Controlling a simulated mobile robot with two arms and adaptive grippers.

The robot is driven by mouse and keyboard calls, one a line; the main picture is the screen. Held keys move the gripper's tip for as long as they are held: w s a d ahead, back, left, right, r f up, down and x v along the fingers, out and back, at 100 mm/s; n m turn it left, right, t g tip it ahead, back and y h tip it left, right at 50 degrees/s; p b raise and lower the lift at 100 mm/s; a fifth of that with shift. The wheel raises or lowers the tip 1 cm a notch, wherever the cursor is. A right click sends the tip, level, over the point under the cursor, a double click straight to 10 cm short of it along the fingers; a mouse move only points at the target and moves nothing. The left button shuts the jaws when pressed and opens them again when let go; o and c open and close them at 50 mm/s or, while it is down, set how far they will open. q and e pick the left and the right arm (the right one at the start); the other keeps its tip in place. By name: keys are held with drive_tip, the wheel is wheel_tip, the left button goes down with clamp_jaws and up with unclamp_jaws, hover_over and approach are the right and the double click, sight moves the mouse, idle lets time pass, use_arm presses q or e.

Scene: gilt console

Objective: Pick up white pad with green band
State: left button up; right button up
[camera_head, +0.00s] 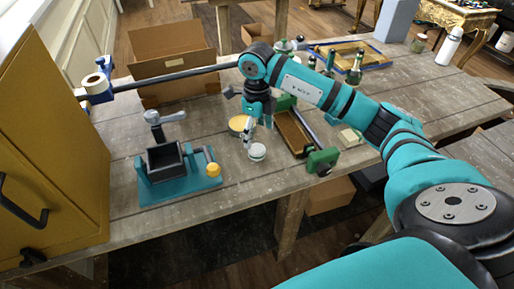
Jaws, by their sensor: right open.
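A small flat pale pad with a greenish tint (349,135) lies on the wooden table, right of the green clamp end; it looks like the white pad with green band, but it is too small to make out the band. My right gripper (256,132) points down over the middle of the table, left of the pad and apart from it. It is open, with nothing visible between its fingers. A small white round jar (257,152) stands just below its fingertips in the picture. My left gripper is not in view.
A green clamp (322,160) and a brown tray (294,133) lie between gripper and pad. A teal vise (180,178), yellow cabinet (60,140) and open cardboard box (180,90) are at left. Green bottles (355,70) stand behind.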

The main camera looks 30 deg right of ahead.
sight(257, 148)
drive_tip(key=f, duration=0.2)
drive_tip(key=shift+w+f+p, duration=0.2)
drive_tip(key=shift+f+p, duration=0.1)
drive_tip(key=shift+f, duration=0.05)
drive_tip(key=shift+f+p, duration=0.55)
drive_tip(key=shift+f, duration=0.25)
drive_tip(key=f, duration=0.1)
drive_tip(key=f+p, duration=0.1)
drive_tip(key=f, duration=0.1)
drive_tip(key=shift+w+d+f+p, duration=0.2)
drive_tip(key=shift+d+f+p, duration=0.05)
drive_tip(key=shift+f+p, duration=0.1)
drive_tip(key=shift+f, duration=0.3)
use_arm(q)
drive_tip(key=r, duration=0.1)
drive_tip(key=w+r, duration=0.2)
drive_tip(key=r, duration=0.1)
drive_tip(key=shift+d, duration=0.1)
use_arm(e)
drive_tip(key=c, duration=1)
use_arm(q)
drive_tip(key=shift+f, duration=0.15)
use_arm(e)
drive_tip(key=shift+c, duration=0.2)
